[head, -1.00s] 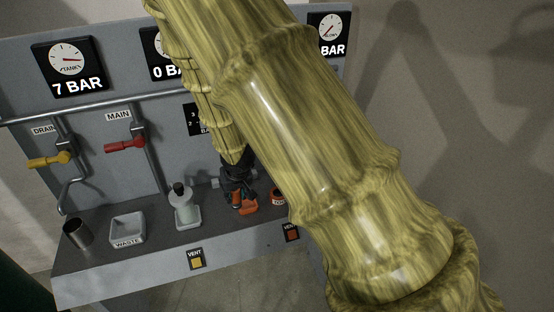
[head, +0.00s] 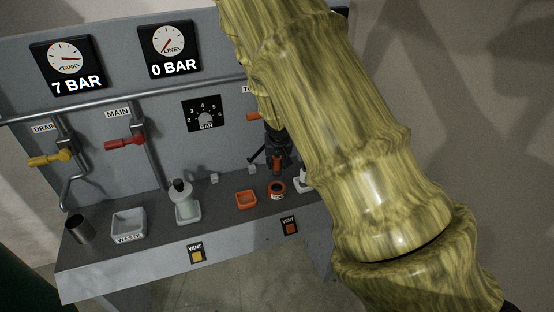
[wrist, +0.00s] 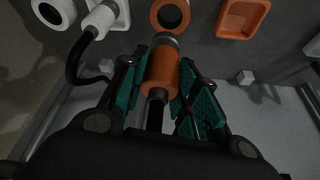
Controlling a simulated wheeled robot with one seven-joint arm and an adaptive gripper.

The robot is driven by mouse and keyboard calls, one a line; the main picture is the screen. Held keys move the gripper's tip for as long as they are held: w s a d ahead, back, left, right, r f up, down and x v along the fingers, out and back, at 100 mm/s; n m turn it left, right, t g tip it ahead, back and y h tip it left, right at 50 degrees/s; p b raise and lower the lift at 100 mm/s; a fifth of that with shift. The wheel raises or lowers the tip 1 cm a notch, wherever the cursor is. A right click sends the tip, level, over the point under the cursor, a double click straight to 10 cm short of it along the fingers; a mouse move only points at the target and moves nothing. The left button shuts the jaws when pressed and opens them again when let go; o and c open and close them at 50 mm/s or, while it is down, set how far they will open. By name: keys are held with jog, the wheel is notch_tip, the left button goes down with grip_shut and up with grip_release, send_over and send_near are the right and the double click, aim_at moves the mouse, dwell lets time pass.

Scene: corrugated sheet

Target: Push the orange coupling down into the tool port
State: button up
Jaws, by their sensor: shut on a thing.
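The orange coupling (wrist: 160,72) is held between the teal pads of my gripper (wrist: 160,88) in the wrist view, its grey metal end facing the tool port. In the head view the coupling (head: 278,163) hangs below my gripper (head: 277,152), just above the tool port. The tool port is an orange ring with a dark hole (wrist: 170,15); in the head view it sits on the bench (head: 277,188). The coupling appears apart from the port. My arm hides part of the panel on the right.
An empty orange tray (head: 246,199) stands left of the port. A white-capped fitting with a black hose (wrist: 97,22) lies on the other side. The line gauge (head: 169,52) reads 0 BAR.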

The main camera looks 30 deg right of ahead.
aim_at(277, 171)
jog(key=shift+r, duration=0.15)
jog(key=shift+f+b, duration=1.9)
jog(key=shift+f, duration=1.1)
jog(key=shift+p, duration=0.7)
jog(key=shift+f+b, duration=1.15)
jog(key=shift+f, duration=0.75)
jog(key=o, duration=1.2)
jog(key=shift+o, duration=0.2)
jog(key=shift+a, duration=0.1)
